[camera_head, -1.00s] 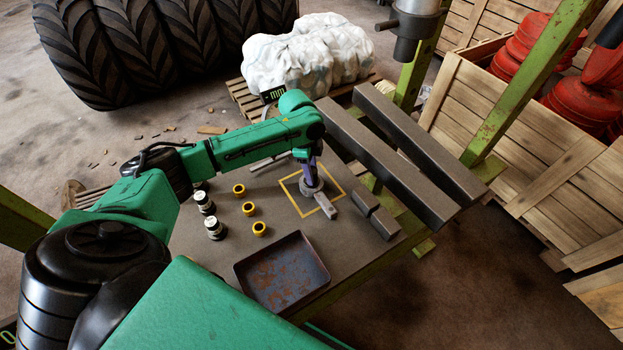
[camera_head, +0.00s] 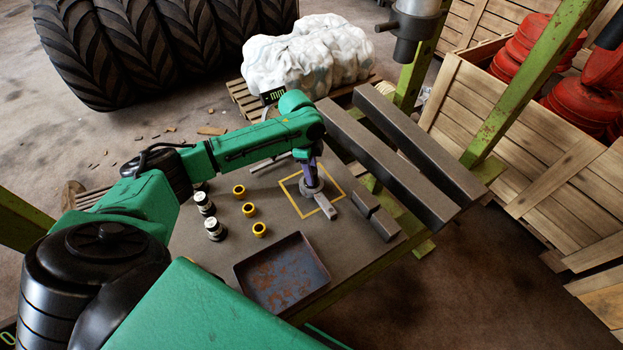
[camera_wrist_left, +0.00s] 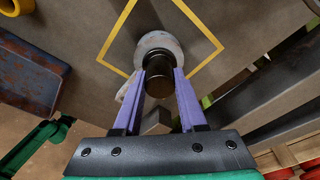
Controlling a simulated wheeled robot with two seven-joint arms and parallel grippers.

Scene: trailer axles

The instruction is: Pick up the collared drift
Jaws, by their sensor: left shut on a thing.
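The collared drift shows in the left wrist view as a dark cylinder (camera_wrist_left: 160,78) with a wide grey collar (camera_wrist_left: 155,42) at its far end. In the head view its grey collar (camera_head: 312,189) is low inside the yellow square outline on the bench, and the gripper covers its upper part. My left gripper (camera_head: 311,174) points down over it, with its purple fingers on either side of the dark cylinder and shut on it. Whether the drift touches the bench I cannot tell. My right gripper is in neither view.
A rusty tray (camera_head: 282,272) lies at the bench's front. Several yellow rings (camera_head: 249,209) and silver-and-dark parts (camera_head: 215,229) stand left of the outline. Grey blocks (camera_head: 384,224) and long dark beams (camera_head: 400,150) lie to the right. A grey bar lies close by the collar.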

